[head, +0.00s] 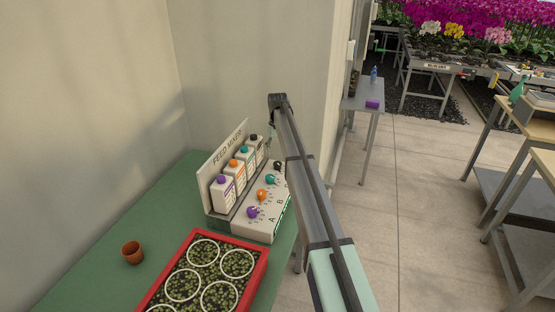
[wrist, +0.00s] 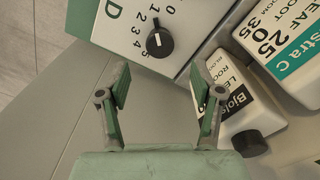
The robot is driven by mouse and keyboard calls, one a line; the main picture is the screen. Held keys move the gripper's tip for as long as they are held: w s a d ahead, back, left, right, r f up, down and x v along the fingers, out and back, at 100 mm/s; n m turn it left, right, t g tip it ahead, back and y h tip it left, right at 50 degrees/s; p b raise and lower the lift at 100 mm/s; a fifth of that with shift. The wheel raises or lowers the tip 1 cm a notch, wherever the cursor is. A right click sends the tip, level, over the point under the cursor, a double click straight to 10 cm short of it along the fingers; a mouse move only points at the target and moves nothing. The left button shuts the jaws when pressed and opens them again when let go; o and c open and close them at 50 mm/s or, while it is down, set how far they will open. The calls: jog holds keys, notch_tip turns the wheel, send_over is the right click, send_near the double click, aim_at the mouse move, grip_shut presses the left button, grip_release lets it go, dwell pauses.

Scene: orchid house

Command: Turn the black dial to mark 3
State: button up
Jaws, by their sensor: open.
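The black dial (wrist: 160,42) sits on a white panel (wrist: 122,38) marked D, with numbers 0 to 5 around it. In the head view the black dial (head: 278,166) is the farthest of the row on the feed mixer (head: 262,226), close to my arm. The gripper's fingers are not clear there.
Purple (head: 253,212), orange (head: 262,194) and teal (head: 270,179) dials share the panel. A red tray (head: 255,284) and clay pot (head: 132,252) are on the green bench (head: 90,285).

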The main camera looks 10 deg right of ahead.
aim_at(277, 163)
notch_tip(277, 163, down, 6)
jog(key=shift+f+p, duration=0.25)
jog(key=shift+p, duration=0.5)
jog(key=c, duration=1.1)
